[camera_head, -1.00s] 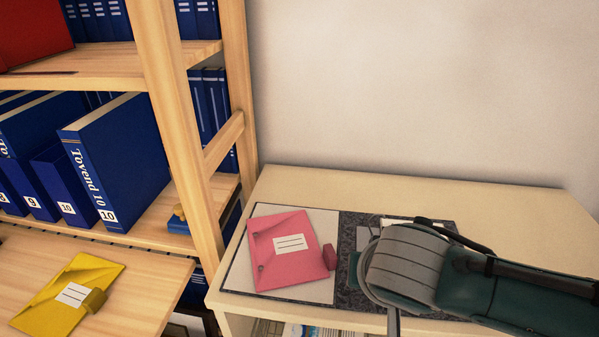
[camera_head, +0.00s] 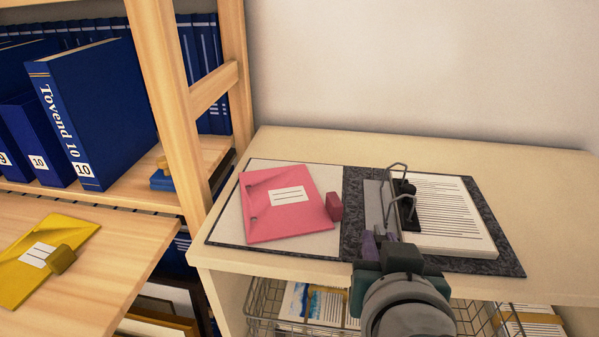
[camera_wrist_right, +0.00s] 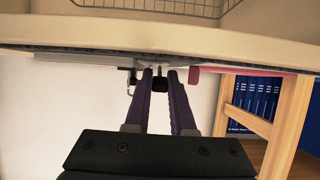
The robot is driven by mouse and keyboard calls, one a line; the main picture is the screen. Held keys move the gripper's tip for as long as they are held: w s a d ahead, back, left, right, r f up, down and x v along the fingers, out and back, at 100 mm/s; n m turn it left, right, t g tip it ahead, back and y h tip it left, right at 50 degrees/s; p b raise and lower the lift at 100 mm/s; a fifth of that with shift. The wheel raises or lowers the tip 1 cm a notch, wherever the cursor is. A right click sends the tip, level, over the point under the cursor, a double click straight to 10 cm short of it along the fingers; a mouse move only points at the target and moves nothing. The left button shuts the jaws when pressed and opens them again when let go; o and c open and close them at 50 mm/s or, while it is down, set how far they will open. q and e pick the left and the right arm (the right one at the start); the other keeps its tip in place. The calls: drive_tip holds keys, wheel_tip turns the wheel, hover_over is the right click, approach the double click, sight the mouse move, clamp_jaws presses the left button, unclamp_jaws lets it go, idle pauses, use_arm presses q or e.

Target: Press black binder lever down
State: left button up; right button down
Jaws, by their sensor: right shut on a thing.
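The black binder (camera_head: 355,210) lies open on the beige cabinet top, with a dark marbled cover. Its metal ring mechanism (camera_head: 398,200) with black parts stands along the left edge of a paper stack (camera_head: 450,220). My right gripper (camera_head: 379,238) reaches in from the front, its purple fingers at the near end of the mechanism. It is shut on a small part there, seemingly the lever, which the fingers mostly hide. In the right wrist view the fingertips (camera_wrist_right: 160,76) nearly meet around a small dark part just at the binder. My left gripper is not in view.
A pink folder (camera_head: 287,203) with a red block lies on the binder's left cover. A wire basket (camera_head: 265,310) hangs below the cabinet top (camera_head: 330,146). A wooden shelf (camera_head: 180,120) with blue binders (camera_head: 92,112) and a yellow folder (camera_head: 40,255) stands left. The back right top is clear.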

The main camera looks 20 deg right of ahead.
idle(0.3)
drive_tip(key=c, duration=0.8)
unclamp_jaws()
drive_tip(key=shift+o, duration=0.2)
drive_tip(key=v, duration=0.9)
drive_tip(key=shift+s+a+r, duration=0.25)
drive_tip(key=shift+r+p, duration=0.1)
drive_tip(key=shift+p, duration=0.25)
